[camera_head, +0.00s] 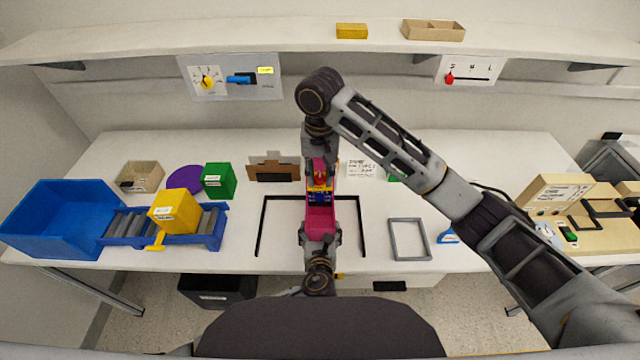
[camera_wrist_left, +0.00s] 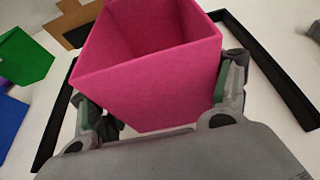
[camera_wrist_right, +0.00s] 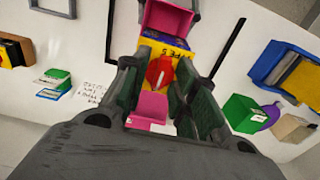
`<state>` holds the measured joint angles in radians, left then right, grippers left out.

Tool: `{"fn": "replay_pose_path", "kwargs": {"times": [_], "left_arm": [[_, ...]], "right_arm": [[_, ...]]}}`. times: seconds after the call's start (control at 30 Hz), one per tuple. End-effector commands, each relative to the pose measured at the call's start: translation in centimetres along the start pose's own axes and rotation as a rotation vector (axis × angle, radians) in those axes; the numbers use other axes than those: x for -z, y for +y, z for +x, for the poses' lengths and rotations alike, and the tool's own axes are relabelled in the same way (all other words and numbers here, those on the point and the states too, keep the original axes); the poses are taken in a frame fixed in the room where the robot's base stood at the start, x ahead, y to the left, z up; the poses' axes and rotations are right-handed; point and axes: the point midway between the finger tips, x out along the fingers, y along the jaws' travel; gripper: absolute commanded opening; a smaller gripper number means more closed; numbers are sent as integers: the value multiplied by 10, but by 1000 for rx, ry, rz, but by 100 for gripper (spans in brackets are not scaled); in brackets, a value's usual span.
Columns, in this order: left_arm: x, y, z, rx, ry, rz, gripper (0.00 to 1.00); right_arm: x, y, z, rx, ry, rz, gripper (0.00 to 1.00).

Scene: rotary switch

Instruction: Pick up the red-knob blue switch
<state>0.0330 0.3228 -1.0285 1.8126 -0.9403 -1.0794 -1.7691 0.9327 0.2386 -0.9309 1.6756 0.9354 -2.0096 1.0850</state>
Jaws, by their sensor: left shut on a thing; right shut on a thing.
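The red-knob blue switch (camera_head: 319,197) shows in the middle of the head view, with a red knob and a yellow face. In the right wrist view its red knob (camera_wrist_right: 160,72) lies between the fingers of my right gripper (camera_wrist_right: 157,88), which is shut on the switch. My left gripper (camera_head: 320,234) is shut on a pink open-topped bin (camera_head: 320,217), just below the switch in the head view. The bin fills the left wrist view (camera_wrist_left: 150,85); its visible inside looks empty. Another pink piece (camera_wrist_right: 148,108) shows between the right fingers; its link to the bin is unclear.
A black frame (camera_head: 361,225) lies on the white table around the left gripper. A blue bin (camera_head: 60,215), a yellow box (camera_head: 174,211) and a green box (camera_head: 218,181) stand left. A grey frame (camera_head: 409,239) lies right. A shelf (camera_head: 250,40) runs behind.

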Motion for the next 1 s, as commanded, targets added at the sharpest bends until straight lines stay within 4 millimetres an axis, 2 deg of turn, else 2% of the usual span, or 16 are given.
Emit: {"fn": "replay_pose_path", "kwargs": {"times": [0.2, 0.4, 1.0], "left_arm": [[0, 0, 0, 0, 0, 0, 53], [0, 0, 0, 0, 0, 0, 53], [0, 0, 0, 0, 0, 0, 53]], "right_arm": [[1, 0, -20, -1, 3, 0, 0], [0, 0, -30, 0, 2, 1, 0], [0, 0, -32, 0, 0, 1, 0]]}}
